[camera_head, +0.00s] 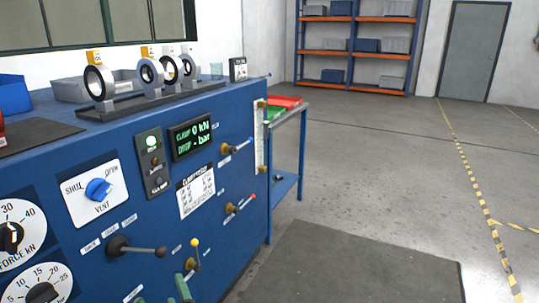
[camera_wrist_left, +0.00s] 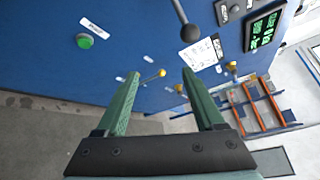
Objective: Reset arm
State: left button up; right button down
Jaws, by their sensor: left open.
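My left gripper shows in the wrist view (camera_wrist_left: 161,73) with its two green fingers spread wide and nothing held. In the head view only its green fingertips (camera_head: 166,294) show at the bottom edge, in front of the blue test bench (camera_head: 232,120). A small yellow-knobbed lever (camera_head: 195,243) stands out from the panel just above the fingertips. In the wrist view the yellow-knobbed lever (camera_wrist_left: 155,76) appears in the gap between the fingers; contact cannot be told. My right gripper is in neither view.
A blue selector knob (camera_head: 98,190) points between SHUT and OPEN. Ring-shaped valves (camera_head: 150,76) stand on top.

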pick_arm(q)
jog(key=s+d+f+n+g+h, duration=0.2)
jog(key=s+d+f+n+h, duration=0.25)
jog(key=s+f, duration=0.35)
jog(key=s+d+f+n+g+h, duration=0.2)
jog(key=s+d+f+n+h, duration=0.25)
jog(key=s+f, duration=0.3)
jog(key=s+d+r+n+h, duration=0.1)
jog(key=s+n+h, duration=0.2)
jog(key=s+n, duration=0.25)
notch_tip(320, 180, up, 15)
jog(key=s+a+p, duration=0.1)
jog(key=a+p, duration=0.1)
jog(key=p, duration=1.7)
jog(key=shift+s+y, duration=0.3)
jog(key=shift+y, duration=0.1)
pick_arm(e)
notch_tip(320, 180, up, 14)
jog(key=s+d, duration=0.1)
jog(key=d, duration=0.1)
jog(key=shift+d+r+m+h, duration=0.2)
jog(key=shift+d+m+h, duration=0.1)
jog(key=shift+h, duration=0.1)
pick_arm(q)
jog(key=shift+f, duration=0.15)
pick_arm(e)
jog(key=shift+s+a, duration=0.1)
